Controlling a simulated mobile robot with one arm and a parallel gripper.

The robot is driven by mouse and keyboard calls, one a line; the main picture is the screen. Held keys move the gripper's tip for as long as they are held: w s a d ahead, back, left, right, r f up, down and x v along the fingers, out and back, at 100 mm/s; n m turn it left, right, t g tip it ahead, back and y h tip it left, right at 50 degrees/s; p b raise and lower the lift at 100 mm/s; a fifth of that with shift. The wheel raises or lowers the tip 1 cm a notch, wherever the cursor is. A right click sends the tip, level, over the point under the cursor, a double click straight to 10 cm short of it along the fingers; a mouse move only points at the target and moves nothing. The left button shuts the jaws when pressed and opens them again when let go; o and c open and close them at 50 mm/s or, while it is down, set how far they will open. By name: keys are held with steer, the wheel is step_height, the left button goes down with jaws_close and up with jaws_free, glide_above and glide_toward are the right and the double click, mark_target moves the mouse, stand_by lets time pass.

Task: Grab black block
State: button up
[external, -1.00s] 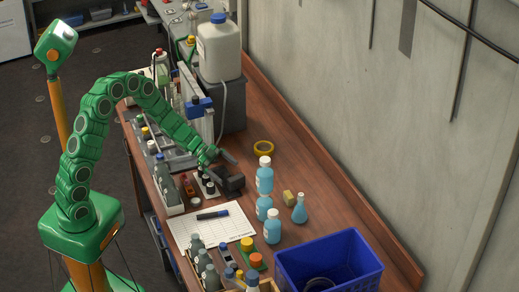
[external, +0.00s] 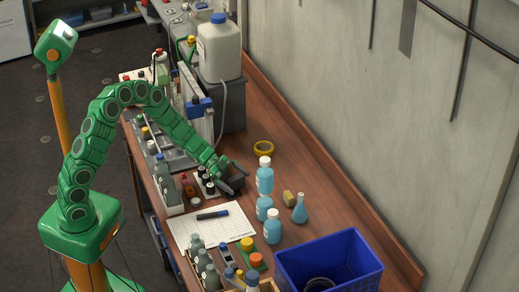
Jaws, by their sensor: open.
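The black block (external: 236,183) lies on the brown bench, just right of a small rack of dark vials. My green arm reaches over the bench from the left. My gripper (external: 235,175) is open, right at the block, with its dark fingers over and beside it. The fingers partly hide the block. I cannot tell whether they touch it.
A small vial rack (external: 207,183) stands close on the left. Blue-liquid bottles (external: 265,175) stand close on the right. A paper sheet with a marker (external: 213,215) lies in front, and a blue crate (external: 328,262) stands front right.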

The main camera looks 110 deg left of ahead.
mark_target(235, 177)
steer(key=c, duration=0.8)
steer(key=shift+r, duration=0.2)
steer(key=shift+r, duration=0.6)
step_height(235, 177, up, 2)
steer(key=s+d+r, duration=0.6)
steer(key=s, duration=0.1)
steer(key=s+d+r, duration=0.3)
steer(key=shift+s+r, duration=0.25)
steer(key=shift+s, duration=0.05)
